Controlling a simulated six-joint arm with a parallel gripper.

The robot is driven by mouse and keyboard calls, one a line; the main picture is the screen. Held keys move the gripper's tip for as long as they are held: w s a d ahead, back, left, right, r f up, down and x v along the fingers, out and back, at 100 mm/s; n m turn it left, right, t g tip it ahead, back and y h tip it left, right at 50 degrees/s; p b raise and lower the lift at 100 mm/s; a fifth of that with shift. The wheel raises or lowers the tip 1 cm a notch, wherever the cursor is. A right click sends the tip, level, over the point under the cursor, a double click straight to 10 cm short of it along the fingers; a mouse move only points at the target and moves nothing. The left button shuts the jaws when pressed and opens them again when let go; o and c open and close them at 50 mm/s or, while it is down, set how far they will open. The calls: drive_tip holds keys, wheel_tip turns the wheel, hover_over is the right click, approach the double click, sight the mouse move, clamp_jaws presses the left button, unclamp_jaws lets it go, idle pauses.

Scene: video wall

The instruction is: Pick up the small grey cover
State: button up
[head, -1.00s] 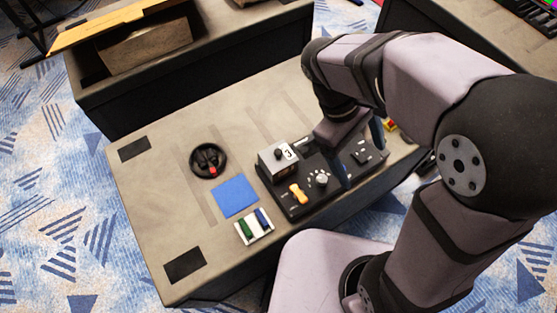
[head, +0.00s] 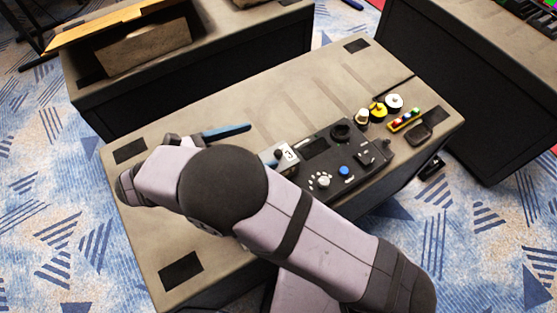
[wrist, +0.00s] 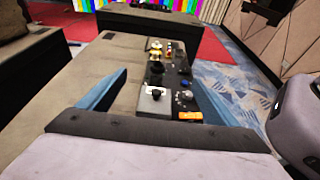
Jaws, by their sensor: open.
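A small grey box-like cover with a black knob and a white label (head: 286,154) sits at the left end of the black control panel (head: 318,148). My arm hides part of it in the head view. In the wrist view the grey cover (wrist: 153,102) stands ahead, in the gap between my two blue fingers. My gripper (wrist: 160,95) is open and empty. In the head view my gripper (head: 262,143) is low over the table and points right, toward the cover. One finger shows clearly there; the other is mostly hidden by my arm.
The panel carries a white dial (head: 323,181), a blue button (head: 344,171) and a black ring (head: 341,132). Several small round pieces, a strip of coloured lights (head: 405,119) and a dark tray (head: 419,133) lie to its right. The table's back strip (head: 300,85) is clear.

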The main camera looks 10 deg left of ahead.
approach(289, 164)
drive_tip(key=w+a+f, duration=0.1)
drive_tip(key=w+f, duration=0.2)
drive_tip(key=f, duration=0.1)
drive_tip(key=shift+p+x, duration=0.45)
drive_tip(key=shift+x, duration=0.55)
drive_tip(key=shift+w+d+p, duration=0.15)
drive_tip(key=shift+w+p, duration=0.2)
drive_tip(key=p+x, duration=0.1)
drive_tip(key=x, duration=0.2)
drive_tip(key=shift+w+d+r+p, duration=0.1)
drive_tip(key=shift+r+p, duration=0.05)
drive_tip(key=shift+p, duration=0.2)
drive_tip(key=shift+w+d+f, duration=0.3)
drive_tip(key=shift+w+d, duration=0.1)
drive_tip(key=shift+w, duration=0.05)
drive_tip(key=c, duration=1.2)
